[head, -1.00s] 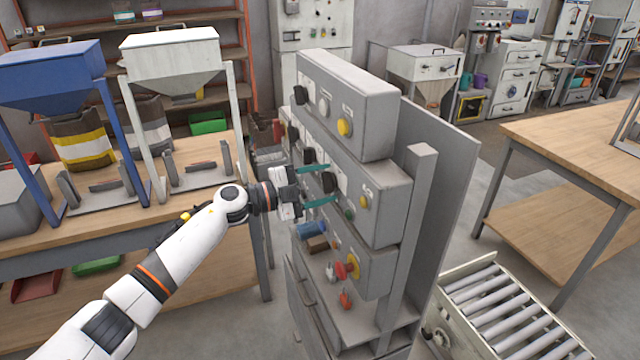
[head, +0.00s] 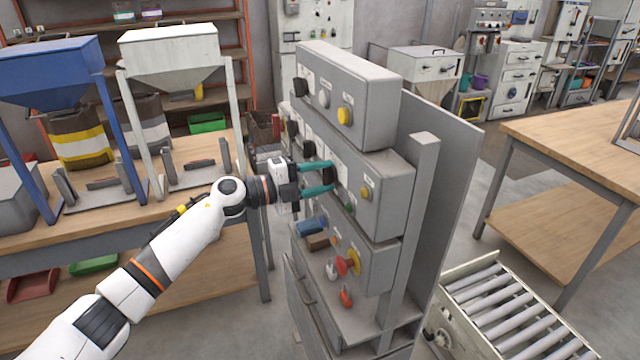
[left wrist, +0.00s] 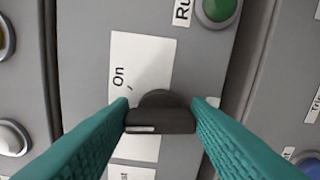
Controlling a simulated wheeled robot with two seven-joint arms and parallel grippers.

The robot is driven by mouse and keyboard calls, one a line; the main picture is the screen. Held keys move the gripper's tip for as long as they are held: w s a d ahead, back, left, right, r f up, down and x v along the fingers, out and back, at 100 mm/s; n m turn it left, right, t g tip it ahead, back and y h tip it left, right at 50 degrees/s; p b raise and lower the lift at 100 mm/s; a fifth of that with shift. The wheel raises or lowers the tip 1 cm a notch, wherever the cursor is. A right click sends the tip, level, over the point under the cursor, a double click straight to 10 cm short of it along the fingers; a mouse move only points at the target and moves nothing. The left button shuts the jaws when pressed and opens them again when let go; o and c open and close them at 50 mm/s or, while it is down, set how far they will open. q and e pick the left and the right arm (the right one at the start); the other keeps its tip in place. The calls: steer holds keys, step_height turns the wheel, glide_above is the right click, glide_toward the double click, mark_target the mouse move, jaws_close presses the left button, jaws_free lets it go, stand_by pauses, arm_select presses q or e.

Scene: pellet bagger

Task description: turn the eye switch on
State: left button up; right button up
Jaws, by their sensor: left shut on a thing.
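The control panel (head: 372,190) stands in the middle of the head view with several knobs and buttons. My left gripper (head: 325,177) is at its middle box, with its teal fingers shut on the sides of a black rotary switch (head: 329,175). In the left wrist view the switch (left wrist: 160,121) sits between the fingertips (left wrist: 160,110). Its grip bar lies crosswise, with a white mark at its left end. A white label reading "On" (left wrist: 125,75) is above it. Another label below is mostly hidden, so the switch's name cannot be read. My right gripper is out of view.
A green button (left wrist: 217,10) labelled "Ru..." is close above the switch, and a blue button (left wrist: 310,162) is at lower right. A red knob (head: 343,265) is on the lower box. A roller conveyor (head: 510,310) stands at right. A workbench (head: 200,228) stands behind my left arm.

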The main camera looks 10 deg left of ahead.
arm_select(q)
steer(key=m+b, duration=0.4)
steer(key=m, duration=0.1)
steer(key=shift+f, duration=0.4)
steer(key=shift+m+b, duration=0.7)
steer(key=shift+m, duration=0.2)
steer(key=shift+r+m, duration=0.1)
steer(key=shift+m, duration=0.2)
steer(key=o, duration=1)
steer(key=shift+r, duration=0.1)
steer(key=shift+b, duration=0.3)
